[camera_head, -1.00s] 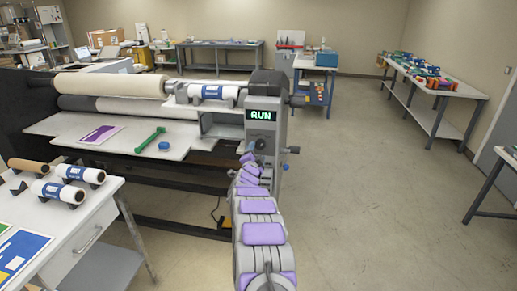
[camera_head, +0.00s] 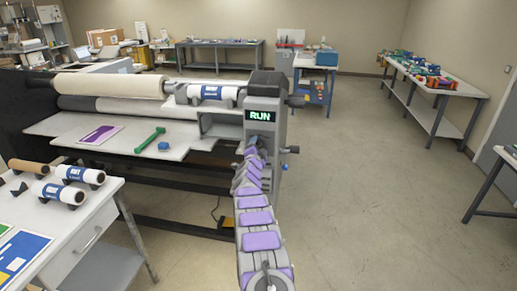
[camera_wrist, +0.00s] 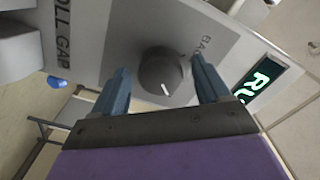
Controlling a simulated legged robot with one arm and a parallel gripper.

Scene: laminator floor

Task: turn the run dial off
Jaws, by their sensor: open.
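The laminator's control post (camera_head: 264,112) stands at the end of the rollers, with a green RUN display (camera_head: 260,115) near its top. In the wrist view the display (camera_wrist: 262,84) is partly visible at the right. My gripper (camera_wrist: 160,66) is open, with its blue-grey fingers on either side of a round dark dial (camera_wrist: 164,75) bearing a white mark. Lettering starting "BAC" shows beside this dial; I cannot tell whether it is the run dial. Whether the fingers touch it is unclear. In the head view my arm hides the dial.
"ROLL GAP" lettering and a grey block (camera_wrist: 18,50) are at the wrist view's left. A green tool (camera_head: 150,140) lies on the laminator's bed (camera_head: 75,126). A white table (camera_head: 95,212) with rolls stands at left. Floor (camera_head: 370,190) to the right is clear.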

